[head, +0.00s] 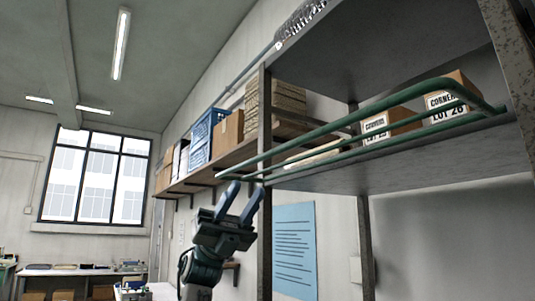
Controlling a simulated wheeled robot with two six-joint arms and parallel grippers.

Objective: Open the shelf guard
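The shelf guard (350,124) is a green tubular rail frame across the front of a grey metal shelf (400,172). Its right end is near the shelf's right post, and its left end juts out past the left post (264,130). My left gripper (245,188) is open, with its two fingers pointing up just below the guard's left end. One fingertip appears close to the lower rail; I cannot tell whether it touches. Nothing shows between the fingers. My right gripper is not in view.
Cardboard boxes (388,124) labelled "CORNERS" sit on the shelf behind the guard. A wall shelf (215,172) with a blue crate (205,136) and boxes runs behind. A blue poster (294,250) hangs below. The space left of my gripper looks clear.

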